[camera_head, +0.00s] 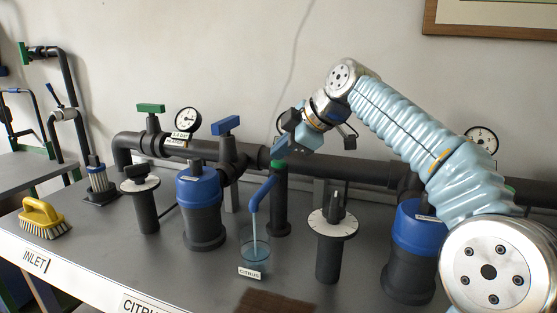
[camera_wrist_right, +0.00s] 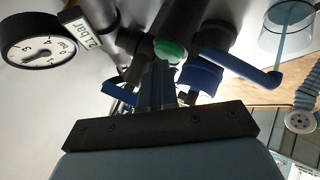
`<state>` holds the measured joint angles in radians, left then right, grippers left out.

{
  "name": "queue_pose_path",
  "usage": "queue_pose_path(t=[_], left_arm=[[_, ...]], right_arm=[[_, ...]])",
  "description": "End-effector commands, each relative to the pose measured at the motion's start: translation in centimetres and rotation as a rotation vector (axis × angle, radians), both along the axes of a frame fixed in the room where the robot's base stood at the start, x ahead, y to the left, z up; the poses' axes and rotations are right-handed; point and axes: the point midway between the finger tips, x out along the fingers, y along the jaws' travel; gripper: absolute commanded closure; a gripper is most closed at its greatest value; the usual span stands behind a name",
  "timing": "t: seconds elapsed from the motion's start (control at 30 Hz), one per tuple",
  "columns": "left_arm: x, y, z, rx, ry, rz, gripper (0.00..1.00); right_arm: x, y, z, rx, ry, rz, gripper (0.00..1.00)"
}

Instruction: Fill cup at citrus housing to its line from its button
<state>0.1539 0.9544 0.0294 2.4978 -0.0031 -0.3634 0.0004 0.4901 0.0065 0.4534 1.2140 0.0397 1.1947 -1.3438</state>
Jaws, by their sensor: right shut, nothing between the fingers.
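The clear cup (camera_head: 256,262) stands on the bench behind the CITRUS label (camera_head: 250,273). A thin blue stream runs into it from the blue spout (camera_head: 262,190) of a dark post. Bluish water shows low in the cup; I cannot make out its line. The green button (camera_head: 280,163) caps the post and also shows in the right wrist view (camera_wrist_right: 171,49). My right gripper (camera_head: 281,150) is shut and empty, its tips at the button, seemingly touching it. The cup and stream also show in the right wrist view (camera_wrist_right: 288,22). My left gripper is out of view.
A dark pipe with green (camera_head: 150,108) and blue (camera_head: 226,125) valve handles and a gauge (camera_head: 187,120) runs behind. Blue-topped housings (camera_head: 199,188) and dial posts (camera_head: 332,224) flank the cup. A yellow brush (camera_head: 42,214) lies at the left.

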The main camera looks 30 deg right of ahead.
Motion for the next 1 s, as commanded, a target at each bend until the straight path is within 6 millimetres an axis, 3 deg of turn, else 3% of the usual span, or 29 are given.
queue_pose_path(t=[0.27,0.63,1.0], left_arm=[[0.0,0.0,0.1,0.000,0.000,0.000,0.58],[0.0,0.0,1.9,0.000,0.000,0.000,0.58],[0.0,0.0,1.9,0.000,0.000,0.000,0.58]], right_arm=[[0.0,0.0,0.0,0.000,0.002,0.001,1.00],[0.0,0.0,2.0,-0.001,0.001,0.000,1.00],[0.0,0.0,2.0,-0.001,0.001,0.000,1.00]])
